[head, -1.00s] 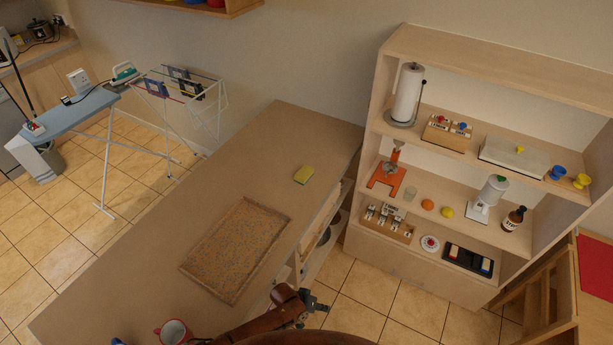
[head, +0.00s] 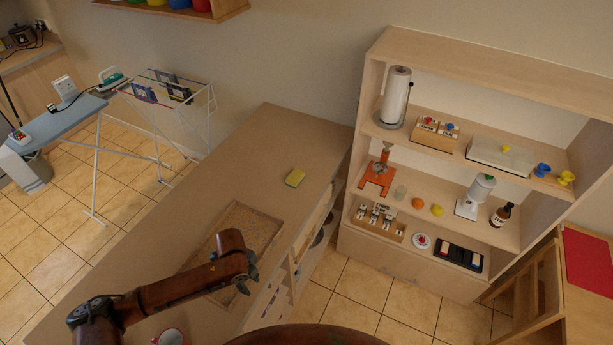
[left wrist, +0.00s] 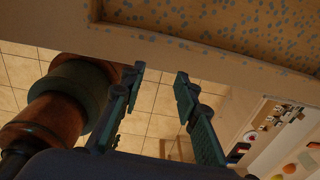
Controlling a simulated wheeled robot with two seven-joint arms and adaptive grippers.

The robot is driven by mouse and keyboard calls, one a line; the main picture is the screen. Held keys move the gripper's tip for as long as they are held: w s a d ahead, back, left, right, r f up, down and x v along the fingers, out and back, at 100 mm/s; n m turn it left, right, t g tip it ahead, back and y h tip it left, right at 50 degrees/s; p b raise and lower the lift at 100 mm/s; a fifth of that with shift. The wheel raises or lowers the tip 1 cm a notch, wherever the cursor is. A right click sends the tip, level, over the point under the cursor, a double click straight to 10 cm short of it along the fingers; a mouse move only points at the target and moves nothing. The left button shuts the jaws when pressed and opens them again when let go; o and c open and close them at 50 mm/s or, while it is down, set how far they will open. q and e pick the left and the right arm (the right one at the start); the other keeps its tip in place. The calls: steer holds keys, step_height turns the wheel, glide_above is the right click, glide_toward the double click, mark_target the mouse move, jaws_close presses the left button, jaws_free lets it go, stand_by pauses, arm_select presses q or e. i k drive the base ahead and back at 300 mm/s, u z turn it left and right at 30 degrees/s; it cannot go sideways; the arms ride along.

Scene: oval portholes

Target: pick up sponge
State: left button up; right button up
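A small yellow sponge with a green side (head: 295,177) lies on the wooden counter (head: 262,135), beyond the speckled tray. My left gripper (head: 246,281) is over the near right part of the tray, apart from the sponge and nearer to me. In the left wrist view the two fingers of my left gripper (left wrist: 160,84) stand apart with nothing between them, so it is open and empty. The sponge does not show in the left wrist view. My right gripper is not in view.
The speckled tray (head: 240,216) lies on the counter, and its rim also shows in the left wrist view (left wrist: 150,36). A red mug (head: 170,337) stands at the near edge. A shelf unit (head: 385,150) with several items stands to the right. The counter around the sponge is clear.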

mark_target(295, 178)
steer(key=z, duration=0.7)
steer(key=i, duration=1.35)
steer(key=u, duration=0.4)
steer(key=i, duration=0.6)
steer(key=u, duration=0.45)
